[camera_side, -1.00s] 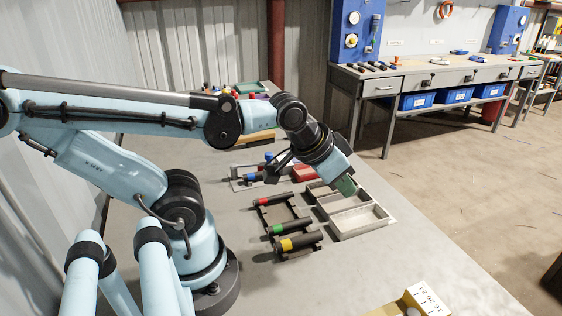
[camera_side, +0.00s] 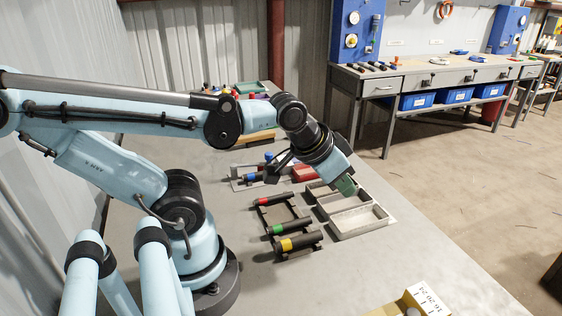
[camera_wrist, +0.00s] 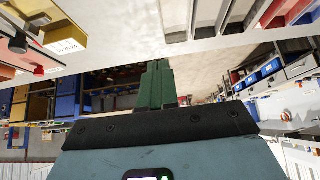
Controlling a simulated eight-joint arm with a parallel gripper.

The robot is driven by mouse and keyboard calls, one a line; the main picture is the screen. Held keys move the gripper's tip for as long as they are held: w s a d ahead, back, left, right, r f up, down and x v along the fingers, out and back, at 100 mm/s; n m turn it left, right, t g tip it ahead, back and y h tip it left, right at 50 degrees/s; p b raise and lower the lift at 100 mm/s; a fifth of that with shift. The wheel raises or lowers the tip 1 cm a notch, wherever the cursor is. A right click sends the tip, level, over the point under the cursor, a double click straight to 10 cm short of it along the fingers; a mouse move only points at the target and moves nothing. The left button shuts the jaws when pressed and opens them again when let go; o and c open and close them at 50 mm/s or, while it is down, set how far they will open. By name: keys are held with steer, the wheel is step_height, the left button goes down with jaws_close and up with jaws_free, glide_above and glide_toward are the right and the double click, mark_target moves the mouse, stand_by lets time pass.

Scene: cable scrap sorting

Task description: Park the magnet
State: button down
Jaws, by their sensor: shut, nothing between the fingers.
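My gripper (camera_side: 347,186) has green fingers, and they are shut with nothing between them. It hangs over the grey compartment tray (camera_side: 387,222), and its fingers also show closed together in the wrist view (camera_wrist: 157,84). Beside the tray, black cylinders with red (camera_side: 272,200), green (camera_side: 290,227) and yellow (camera_side: 300,242) bands lie in a dark rack (camera_side: 264,216). Another dark cylinder with a blue band (camera_side: 251,178) lies farther back. I cannot tell which of these, if any, is the magnet.
A red block (camera_side: 304,173) is behind the tray. A yellow box with a numbered white face (camera_side: 428,299) stands at the front edge. Coloured items (camera_side: 236,90) crowd the far table end. The grey tabletop right of the rack's front is clear.

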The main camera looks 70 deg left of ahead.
steer(key=a+n+g+y, duration=0.15)
steer(key=a+g, duration=0.25)
steer(key=a, duration=1)
steer(key=n+g+h, duration=0.2)
steer(key=n+g, duration=0.1)
glide_toward(271, 156)
steer(key=d+f, duration=0.1)
steer(key=d, duration=0.2)
steer(key=shift+y, duration=0.25)
steer(key=shift+s+a+f, duration=0.1)
steer(key=shift+s+f, duration=0.05)
steer(key=shift+f, duration=1.65)
steer(key=shift+s+a+f, duration=0.1)
steer(key=shift+f, duration=1.75)
steer(key=shift+a+f, duration=0.15)
steer(key=shift+f, duration=0.1)
steer(key=shift+w+a, duration=0.2)
steer(key=shift+a, duration=0.95)
steer(key=shift+w+a, duration=0.2)
steer(key=shift+a, duration=2.05)
steer(key=shift+s+a, duration=0.35)
steer(key=shift+a, duration=0.5)
steer(key=shift+s+a, duration=0.35)
steer(key=shift+a, duration=0.5)
steer(key=shift+s+a, duration=0.65)
steer(key=shift+a, duration=0.15)
